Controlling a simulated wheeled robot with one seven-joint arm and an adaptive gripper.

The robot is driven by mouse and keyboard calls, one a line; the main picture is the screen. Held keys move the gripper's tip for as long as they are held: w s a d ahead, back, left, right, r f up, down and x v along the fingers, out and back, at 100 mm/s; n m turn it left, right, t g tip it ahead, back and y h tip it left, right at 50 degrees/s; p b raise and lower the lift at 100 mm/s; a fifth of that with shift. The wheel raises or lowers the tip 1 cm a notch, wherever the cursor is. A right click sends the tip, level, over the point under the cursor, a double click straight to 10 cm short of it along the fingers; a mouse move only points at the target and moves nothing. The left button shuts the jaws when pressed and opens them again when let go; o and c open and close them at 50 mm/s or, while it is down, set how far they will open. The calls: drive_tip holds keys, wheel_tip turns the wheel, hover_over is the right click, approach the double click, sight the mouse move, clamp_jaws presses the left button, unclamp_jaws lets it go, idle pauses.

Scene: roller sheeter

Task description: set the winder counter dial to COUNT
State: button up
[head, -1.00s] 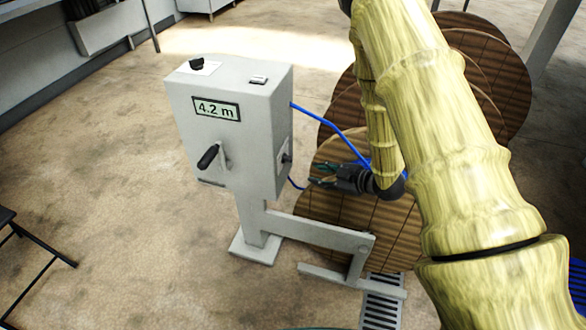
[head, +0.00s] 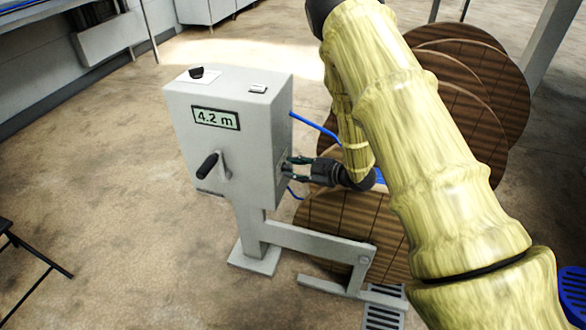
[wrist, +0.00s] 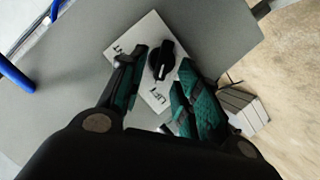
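The winder counter (head: 190,140) is a grey box on a post, and its display (head: 215,118) reads 4.2 m. A black dial (head: 196,72) sits on a white plate on top of the box; its lettering is too small to read. My gripper (head: 287,161) is at the right side face of the box. In the wrist view, a second black knob (wrist: 162,62) sits on a white plate (wrist: 150,30) with partly hidden lettering, one word perhaps "LIFT". My gripper (wrist: 159,78) is open, with its green-padded fingers on either side of this knob; contact is unclear.
A black crank handle (head: 208,165) sticks out of the box front. A blue cable (head: 315,124) runs from the right side near my gripper. Large wooden reels (head: 340,230) stand behind and right.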

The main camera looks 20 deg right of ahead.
drive_tip(key=shift+w+a+f, duration=0.2)
drive_tip(key=shift+w+a, duration=0.2)
clamp_jaws()
drive_tip(key=shift+d+r+p, duration=0.1)
drive_tip(key=shift+r+p, duration=0.05)
drive_tip(key=shift+p, duration=0.2)
drive_tip(key=shift+w+d+m+g+y+p, duration=0.25)
drive_tip(key=shift+m+g+y+p, duration=0.3)
drive_tip(key=shift+m+g+p, duration=0.65)
drive_tip(key=shift+w+d+m+g+y+p, duration=0.3)
drive_tip(key=shift+m+g+y+p, duration=0.35)
drive_tip(key=shift+m+p, duration=1.05)
drive_tip(key=shift+w+d+m+g+y+p, duration=0.1)
drive_tip(key=shift+w+m+g+y+p, duration=0.35)
drive_tip(key=shift+m+g+p, duration=1)
drive_tip(key=shift+s+f+m+t+y+b, duration=0.1)
drive_tip(key=shift+f+m+t+y+b, duration=0.15)
drive_tip(key=shift+m+t+b, duration=0.25)
